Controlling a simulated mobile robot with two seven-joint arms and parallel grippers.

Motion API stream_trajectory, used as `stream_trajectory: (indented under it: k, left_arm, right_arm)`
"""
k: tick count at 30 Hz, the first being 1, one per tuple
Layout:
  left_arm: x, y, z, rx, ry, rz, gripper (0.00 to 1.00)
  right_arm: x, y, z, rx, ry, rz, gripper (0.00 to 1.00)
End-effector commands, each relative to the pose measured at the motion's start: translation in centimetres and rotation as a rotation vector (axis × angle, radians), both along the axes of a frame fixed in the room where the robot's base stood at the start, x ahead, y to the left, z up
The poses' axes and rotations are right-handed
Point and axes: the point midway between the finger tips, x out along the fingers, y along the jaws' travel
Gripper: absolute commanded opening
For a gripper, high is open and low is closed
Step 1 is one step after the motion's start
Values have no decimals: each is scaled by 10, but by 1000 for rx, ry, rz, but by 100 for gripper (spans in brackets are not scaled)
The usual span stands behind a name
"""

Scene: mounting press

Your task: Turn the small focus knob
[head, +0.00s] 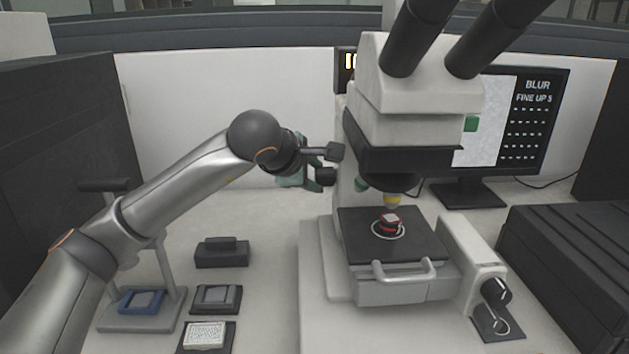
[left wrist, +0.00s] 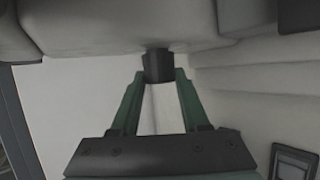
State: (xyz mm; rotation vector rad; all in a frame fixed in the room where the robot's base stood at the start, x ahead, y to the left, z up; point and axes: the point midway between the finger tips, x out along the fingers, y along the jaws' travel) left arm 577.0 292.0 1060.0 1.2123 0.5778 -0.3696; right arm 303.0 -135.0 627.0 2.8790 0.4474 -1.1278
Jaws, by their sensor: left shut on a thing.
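A white microscope (head: 415,120) stands right of centre in the head view. My left gripper (head: 322,170) reaches its left side from the left. In the left wrist view, its green fingers (left wrist: 160,78) are shut on a small black knob (left wrist: 158,64), which sticks out from the pale microscope body (left wrist: 120,25). I take this to be the small focus knob; in the head view, the fingers and dark parts around it overlap, so its outline is unclear. The monitor (head: 537,120) behind reads "BLUR" and "FINE UP 5". My right gripper is not in view.
A red and white sample (head: 389,223) sits on the dark stage (head: 350,222) under the lens. Black stage knobs (head: 495,290) are at the lower right. A dark case (head: 570,265) stands at right.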

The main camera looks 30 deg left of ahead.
Motion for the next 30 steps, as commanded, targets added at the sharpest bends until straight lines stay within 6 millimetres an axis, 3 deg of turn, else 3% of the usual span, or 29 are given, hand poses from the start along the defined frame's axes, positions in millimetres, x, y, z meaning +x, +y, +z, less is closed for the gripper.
stream_trajectory:
  k: [8,9,16,25,30]
  left_arm:
    - [0,-1,0,1,2,-2,0]
    - [0,-1,0,1,2,-2,48]
    - [0,0,0,1,1,-1,73]
    - [-1,0,1,1,0,-1,75]
    - [-17,0,14,2,-3,-1,75]
  right_arm:
    - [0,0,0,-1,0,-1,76]
    - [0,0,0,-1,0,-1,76]
    - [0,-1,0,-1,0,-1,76]
    - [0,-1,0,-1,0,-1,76]
    - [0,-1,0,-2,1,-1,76]
